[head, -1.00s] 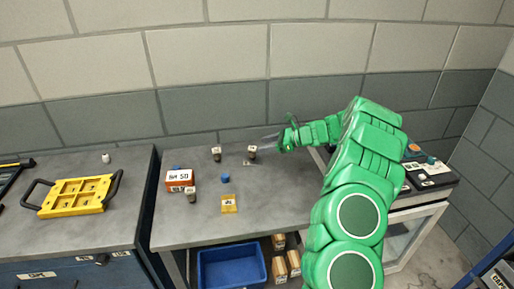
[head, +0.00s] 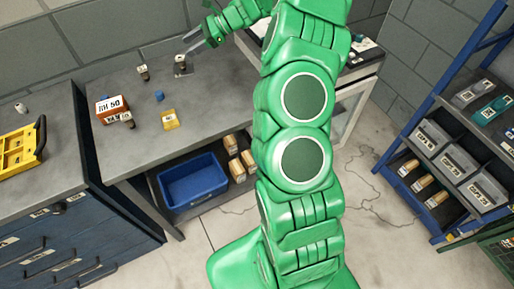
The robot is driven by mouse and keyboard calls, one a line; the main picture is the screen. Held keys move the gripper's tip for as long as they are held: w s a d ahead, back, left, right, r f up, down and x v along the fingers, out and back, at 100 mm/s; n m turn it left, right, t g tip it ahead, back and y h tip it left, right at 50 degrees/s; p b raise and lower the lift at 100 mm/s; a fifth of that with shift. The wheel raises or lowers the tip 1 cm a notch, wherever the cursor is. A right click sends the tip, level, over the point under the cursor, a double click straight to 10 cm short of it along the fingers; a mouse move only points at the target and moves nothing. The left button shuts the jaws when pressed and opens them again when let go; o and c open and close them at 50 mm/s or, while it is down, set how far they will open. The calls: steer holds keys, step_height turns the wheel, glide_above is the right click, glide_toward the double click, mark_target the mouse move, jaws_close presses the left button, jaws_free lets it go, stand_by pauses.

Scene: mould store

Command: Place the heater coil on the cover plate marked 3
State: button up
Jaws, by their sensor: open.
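My gripper (head: 191,45) is open over the back of the grey bench, its fingers pointing left. Its fingertips are just above and beside a small dark, pale-topped cylinder (head: 180,59), with nothing visible between them. A grey plate (head: 184,71) lies at that cylinder's foot. A similar cylinder (head: 143,72) stands to the left, and another (head: 127,119) stands by the orange box. A yellow plate (head: 169,121) with a pale label lies near the front edge. I cannot tell which piece is the heater coil, nor read a 3 on either plate.
An orange box (head: 110,106) and a blue piece (head: 158,96) stand on the bench (head: 215,95). A blue bin (head: 194,182) and several wooden-looking blocks are below. A yellow handled frame (head: 18,150) is at left. A blue rack (head: 449,78) with grey bins stands right.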

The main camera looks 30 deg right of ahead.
steer(key=s+a+r+n+g+h, duration=0.2)
steer(key=s+a+r+n, duration=0.15)
steer(key=s, duration=0.45)
steer(key=s+a+r+n+g+h, duration=0.1)
steer(key=s+a+r+n, duration=0.3)
steer(key=s, duration=0.4)
steer(key=s+a+r+n+g+h, duration=0.2)
steer(key=s+a+n, duration=0.25)
steer(key=s, duration=0.45)
steer(key=s+d+n+h, duration=0.3)
steer(key=s+d, duration=0.1)
steer(key=s, duration=0.9)
steer(key=s+d+f+n+h, duration=0.1)
steer(key=s+d+n+h, duration=0.3)
steer(key=s, duration=0.9)
steer(key=shift+s+f, duration=0.2)
steer(key=shift+s, duration=0.1)
